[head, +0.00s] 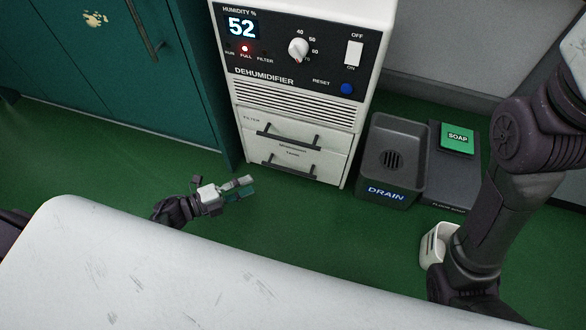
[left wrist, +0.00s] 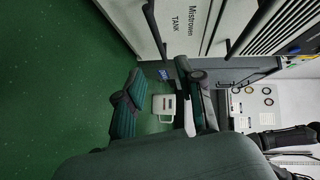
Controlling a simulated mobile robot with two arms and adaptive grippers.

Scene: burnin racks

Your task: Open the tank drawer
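The white dehumidifier (head: 245,125) stands on the floor at the back middle in the head view. Its tank drawer (head: 310,170) is the lower of two fronts, looks shut, and has a black bar handle (head: 289,168). In the left wrist view the tank front (left wrist: 183,35) with its label is at the top, its handle (left wrist: 153,28) to the left of the label. My left gripper (head: 246,186) is open and empty, in front and to the left of the drawer, apart from the handle. My right arm (head: 500,205) comes down at the right; its gripper is not visible.
The filter drawer with its handle (head: 288,141) is just above. Right of the dehumidifier stand a grey drain basin (head: 412,142) and a green soap pack (head: 457,139). A white container (head: 432,250) is beside my right arm. A green cabinet (head: 120,80) is left; floor before the drawer is clear.

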